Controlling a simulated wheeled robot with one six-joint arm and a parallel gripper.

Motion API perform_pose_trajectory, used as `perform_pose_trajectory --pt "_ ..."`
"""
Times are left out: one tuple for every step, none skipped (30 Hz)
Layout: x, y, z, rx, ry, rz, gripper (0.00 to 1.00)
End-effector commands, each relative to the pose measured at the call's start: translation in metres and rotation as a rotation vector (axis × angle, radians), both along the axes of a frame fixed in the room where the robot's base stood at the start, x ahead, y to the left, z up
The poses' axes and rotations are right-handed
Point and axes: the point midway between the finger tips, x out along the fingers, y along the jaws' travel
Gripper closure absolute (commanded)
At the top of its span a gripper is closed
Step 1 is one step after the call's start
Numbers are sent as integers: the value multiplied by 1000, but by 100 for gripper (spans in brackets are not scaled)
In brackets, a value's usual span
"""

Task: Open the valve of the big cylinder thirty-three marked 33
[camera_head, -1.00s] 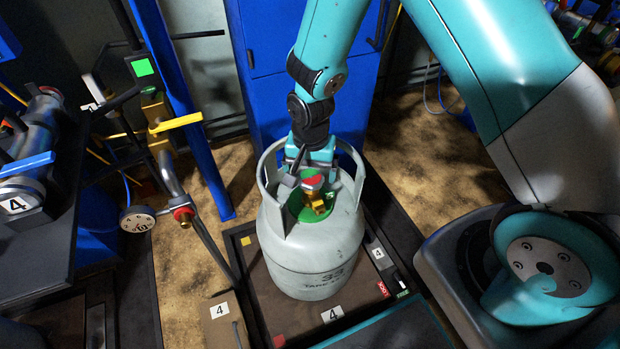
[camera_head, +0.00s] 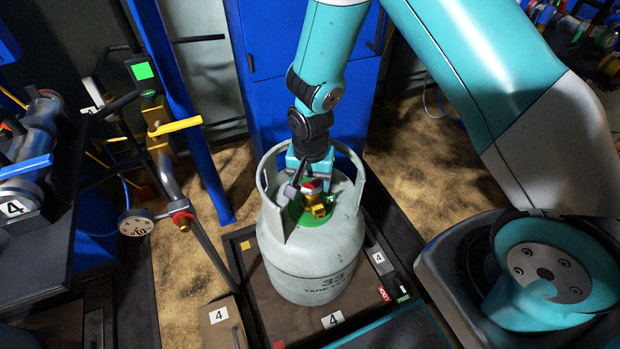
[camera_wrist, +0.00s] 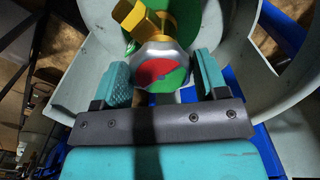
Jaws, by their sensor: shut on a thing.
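The big grey cylinder marked 33 (camera_head: 312,265) stands upright on the scale platform in the head view. Its collar surrounds a green disc and a brass valve (camera_head: 318,205). The valve's round knob has a silver rim and a red and green face, and it shows large in the wrist view (camera_wrist: 160,72). My gripper (camera_head: 310,178) reaches down inside the collar from behind. The finger contact is partly hidden in the head view.
The cylinder's collar (camera_head: 262,185) rises close around my gripper. A blue cabinet (camera_head: 262,100) stands behind. A blue post (camera_head: 205,165) and a hose with a gauge (camera_head: 136,223) are at the left. The platform (camera_head: 285,322) has free room in front.

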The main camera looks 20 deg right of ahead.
Motion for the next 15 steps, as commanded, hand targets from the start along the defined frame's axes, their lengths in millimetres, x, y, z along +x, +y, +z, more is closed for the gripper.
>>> perform_pose_trajectory --pt "0 0 1 -1 1 11 57" --pt "0 0 1 -1 1 19 57" --pt "0 0 1 -1 1 32 57" --pt "0 0 1 -1 1 45 57" --pt "0 0 2 -1 1 58 57" --pt "0 0 2 -1 1 81 57" --pt "0 -1 2 -1 1 98 57" --pt "0 -1 2 -1 1 118 57" --pt "0 -1 2 -1 2 147 57" --pt "-1 -1 2 -1 2 170 57" --pt "-1 -1 3 -1 2 194 57" --pt "-1 -1 3 -1 2 229 57" --pt "-1 -1 3 -1 2 256 57" --pt "-1 -1 3 0 1 283 57" --pt "-1 -2 3 0 1 321 57"
